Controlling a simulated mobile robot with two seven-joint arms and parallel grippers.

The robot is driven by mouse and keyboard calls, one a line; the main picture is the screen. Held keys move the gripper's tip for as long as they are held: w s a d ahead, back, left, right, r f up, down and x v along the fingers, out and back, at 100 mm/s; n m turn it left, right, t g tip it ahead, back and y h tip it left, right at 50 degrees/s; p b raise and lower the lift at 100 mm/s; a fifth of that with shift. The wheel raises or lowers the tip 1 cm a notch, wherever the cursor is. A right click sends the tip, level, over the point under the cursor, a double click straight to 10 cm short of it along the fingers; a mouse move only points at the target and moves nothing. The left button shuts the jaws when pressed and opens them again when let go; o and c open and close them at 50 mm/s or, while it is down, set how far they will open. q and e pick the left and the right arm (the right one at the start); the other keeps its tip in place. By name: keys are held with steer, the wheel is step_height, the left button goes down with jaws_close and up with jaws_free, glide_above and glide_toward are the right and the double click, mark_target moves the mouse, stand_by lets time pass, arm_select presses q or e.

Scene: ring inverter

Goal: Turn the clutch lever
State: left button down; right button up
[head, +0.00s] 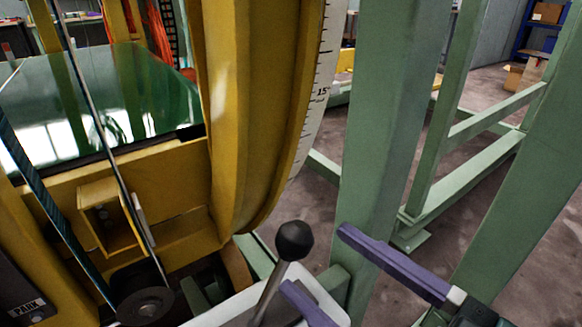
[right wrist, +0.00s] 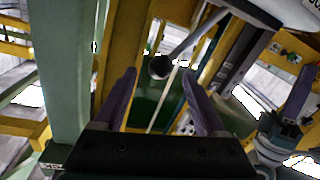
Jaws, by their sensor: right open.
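The clutch lever is a thin metal rod with a black ball knob (head: 295,240). It leans up out of a white-edged plate at the bottom of the head view. My right gripper (head: 312,258) has two purple fingers, open, one on each side of the lever near the knob. In the right wrist view the knob (right wrist: 160,67) shows between the two fingertips (right wrist: 159,74), with gaps on both sides. I see no contact. A purple finger and gripper body at the right of the wrist view look like my left gripper (right wrist: 296,95); its opening is unclear.
A large yellow ring (head: 236,110) with a degree scale (head: 318,95) rises left of the lever. A thick green post (head: 385,130) stands close behind my right gripper. More green frame beams (head: 480,175) stand at the right over open floor. A box marked PARK (head: 25,305) is at lower left.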

steer(key=b+x, duration=0.1)
steer(key=x, duration=0.7)
steer(key=shift+a, duration=0.1)
steer(key=shift+c, duration=0.3)
jaws_close()
stand_by(0.8)
